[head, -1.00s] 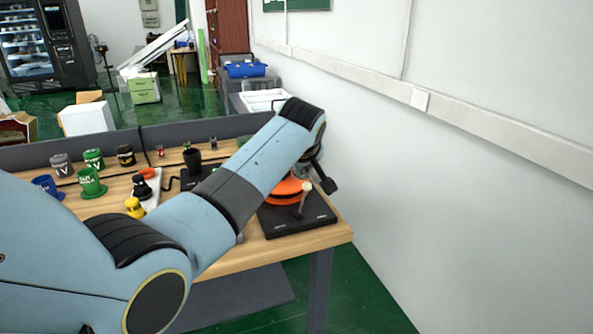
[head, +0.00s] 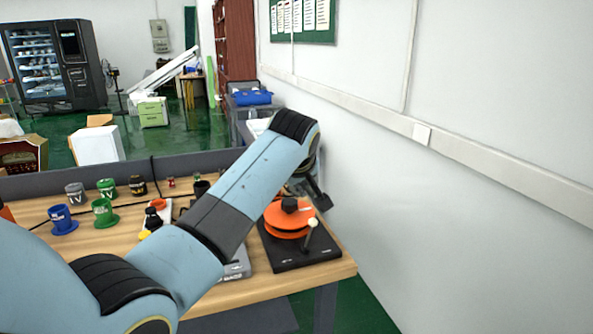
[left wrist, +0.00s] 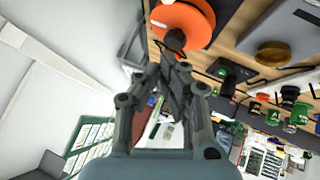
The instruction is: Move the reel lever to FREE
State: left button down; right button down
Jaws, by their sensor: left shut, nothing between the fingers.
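The orange reel (head: 284,222) with a black hub knob (head: 289,204) sits on a dark base plate (head: 300,257) at the table's right end. Its lever (head: 309,235) stands near the front of the base, leaning slightly right, with a pale knob on top. The base lettering is too small to read. My left gripper (head: 325,203) is shut and empty, above and behind the reel at its right. In the left wrist view, the shut fingers (left wrist: 174,72) point towards the orange reel (left wrist: 190,22) and its black knob; the lever cannot be made out there. My right gripper is not in view.
Blue (head: 61,219), green (head: 103,212) and other cups stand on the table's left side. A grey device (head: 237,262) lies left of the reel base, partly behind my left arm. A white wall (head: 440,220) rises right of the table.

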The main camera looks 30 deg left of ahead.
pick_arm(q)
jog(key=v, duration=0.5)
jog(key=shift+s+r, duration=0.25)
jog(key=shift+s, duration=0.1)
